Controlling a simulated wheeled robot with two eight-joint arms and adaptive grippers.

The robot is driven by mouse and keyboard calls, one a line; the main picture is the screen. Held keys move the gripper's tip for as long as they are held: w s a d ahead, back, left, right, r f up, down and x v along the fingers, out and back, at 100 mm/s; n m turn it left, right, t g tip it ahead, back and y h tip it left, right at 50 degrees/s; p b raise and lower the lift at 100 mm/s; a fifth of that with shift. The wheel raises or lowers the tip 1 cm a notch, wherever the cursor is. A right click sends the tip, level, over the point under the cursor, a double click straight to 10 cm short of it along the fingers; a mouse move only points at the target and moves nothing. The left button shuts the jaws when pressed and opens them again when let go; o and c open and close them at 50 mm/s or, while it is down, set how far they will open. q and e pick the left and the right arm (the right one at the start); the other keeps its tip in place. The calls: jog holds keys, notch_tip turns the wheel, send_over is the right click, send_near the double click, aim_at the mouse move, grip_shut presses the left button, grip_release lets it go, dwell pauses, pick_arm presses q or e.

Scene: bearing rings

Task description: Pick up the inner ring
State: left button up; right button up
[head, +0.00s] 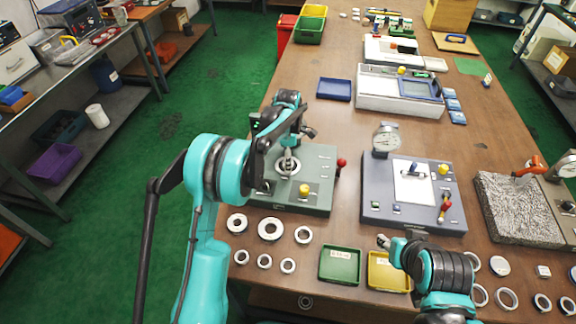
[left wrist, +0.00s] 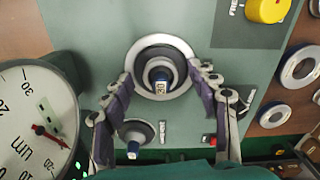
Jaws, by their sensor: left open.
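A silver ring (left wrist: 136,48) sits around a dark spindle (left wrist: 160,72) on the grey-green gauge fixture (left wrist: 95,20); it appears to be the inner ring. In the head view the ring (head: 280,168) is partly covered by my left arm. My left gripper (left wrist: 163,85) points down over it, open, with one finger on each side of the ring's near edge. I cannot tell if the fingers touch it. In the head view my left gripper (head: 290,150) is largely hidden by its own links. My right gripper (head: 384,241) is low, by the yellow tray; its jaw opening is unclear.
A dial gauge (left wrist: 35,120) stands close left of the left fingers. A smaller post (left wrist: 134,132) and a yellow knob (left wrist: 267,8) are on the fixture. Loose rings (head: 270,229), a green tray (head: 340,265) and a yellow tray (head: 388,272) lie in front. A second gauge fixture (head: 415,215) stands right.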

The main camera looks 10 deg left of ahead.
pick_arm(q)
jog(key=shift+r, duration=0.1)
grip_shut()
jog(key=shift+r, duration=0.1)
